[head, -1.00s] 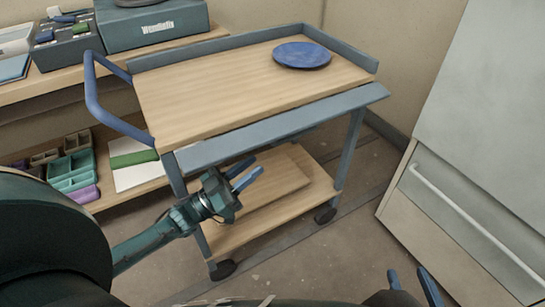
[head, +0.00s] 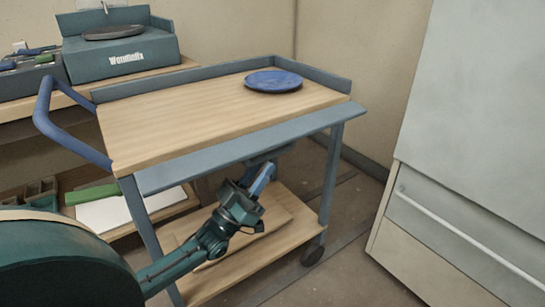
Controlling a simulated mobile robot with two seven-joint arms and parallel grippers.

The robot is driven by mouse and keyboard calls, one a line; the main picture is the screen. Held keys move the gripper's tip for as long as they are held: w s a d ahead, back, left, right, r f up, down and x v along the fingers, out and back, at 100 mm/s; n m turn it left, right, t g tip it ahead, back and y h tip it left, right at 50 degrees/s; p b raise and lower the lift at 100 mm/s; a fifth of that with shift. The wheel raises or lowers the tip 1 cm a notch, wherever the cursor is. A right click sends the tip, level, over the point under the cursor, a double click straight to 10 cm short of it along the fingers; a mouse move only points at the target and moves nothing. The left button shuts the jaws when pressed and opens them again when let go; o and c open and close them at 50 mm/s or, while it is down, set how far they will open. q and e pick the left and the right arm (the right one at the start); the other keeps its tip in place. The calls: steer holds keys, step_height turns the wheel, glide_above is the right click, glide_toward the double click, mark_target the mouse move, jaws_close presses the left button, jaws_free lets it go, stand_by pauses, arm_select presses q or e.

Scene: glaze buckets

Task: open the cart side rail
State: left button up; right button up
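The cart (head: 170,115) has a wooden top and blue-grey rails. Its near side rail (head: 240,148) is a long flat strip along the near edge, lower than the top and tilted outward. The back and right rails stand upright. My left gripper (head: 262,178) is below this near rail, toward its right half, pointing up and right. Its blue fingers overlap in the view, so their gap cannot be made out. I see nothing held, and I cannot tell whether they touch the rail. My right gripper is out of view.
A blue plate (head: 273,81) lies on the cart top. A blue push handle (head: 45,115) juts out at the left. A shelf with a green scale (head: 120,55) stands behind. A white cabinet (head: 470,130) is at the right, with open floor between it and the cart.

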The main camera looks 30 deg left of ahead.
mark_target(269, 158)
arm_select(q)
steer(key=shift+x, duration=2.1)
jaws_close()
